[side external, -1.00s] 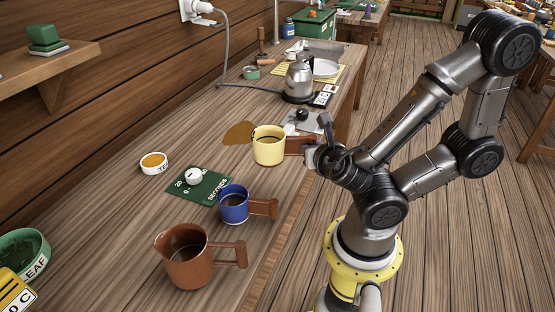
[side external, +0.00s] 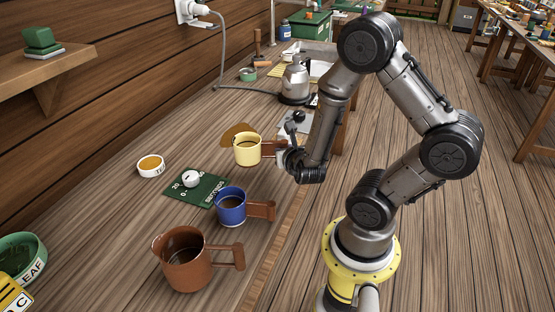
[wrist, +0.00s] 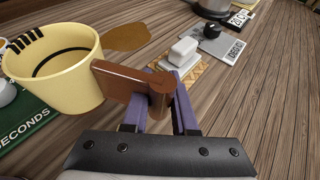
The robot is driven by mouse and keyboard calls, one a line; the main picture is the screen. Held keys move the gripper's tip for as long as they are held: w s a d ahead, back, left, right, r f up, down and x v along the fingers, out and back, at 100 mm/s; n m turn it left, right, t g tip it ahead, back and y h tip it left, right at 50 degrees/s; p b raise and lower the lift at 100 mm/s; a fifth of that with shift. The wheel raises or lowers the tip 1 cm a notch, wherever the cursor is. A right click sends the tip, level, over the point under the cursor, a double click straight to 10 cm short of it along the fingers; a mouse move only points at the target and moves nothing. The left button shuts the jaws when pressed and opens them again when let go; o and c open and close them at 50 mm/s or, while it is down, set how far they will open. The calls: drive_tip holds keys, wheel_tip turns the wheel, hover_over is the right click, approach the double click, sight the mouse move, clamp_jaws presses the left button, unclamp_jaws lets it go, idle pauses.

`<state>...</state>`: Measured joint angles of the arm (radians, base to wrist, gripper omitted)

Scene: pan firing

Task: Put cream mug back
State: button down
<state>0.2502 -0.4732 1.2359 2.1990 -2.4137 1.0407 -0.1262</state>
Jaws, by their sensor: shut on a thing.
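The cream mug (side external: 246,151) is pale yellow with a brown handle and stands upright beside a brown patch on the bench. In the wrist view the cream mug (wrist: 62,75) fills the upper left, with dark marks inside its rim. My gripper (side external: 281,159) is at the mug's right side. In the wrist view the jaws of my gripper (wrist: 163,110) are shut on the brown handle (wrist: 130,85). I cannot tell whether the mug's base touches the bench.
A blue mug (side external: 231,206) and a larger brown mug (side external: 185,262) stand nearer the camera. A green seconds mat (side external: 200,186) with a white knob lies left of the blue mug. A kettle (side external: 296,80) stands behind. A brown patch (wrist: 127,37) lies beyond the cream mug.

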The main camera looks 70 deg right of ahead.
drive_tip(key=shift+w+d+f, duration=0.35)
drive_tip(key=shift+w+f, duration=0.05)
drive_tip(key=shift+f, duration=0.25)
drive_tip(key=shift+w+d+f, duration=0.3)
drive_tip(key=shift+w+f, duration=0.1)
drive_tip(key=shift+f, duration=1.7)
drive_tip(key=shift+f, duration=0.15)
drive_tip(key=c, duration=0.7)
unclamp_jaws()
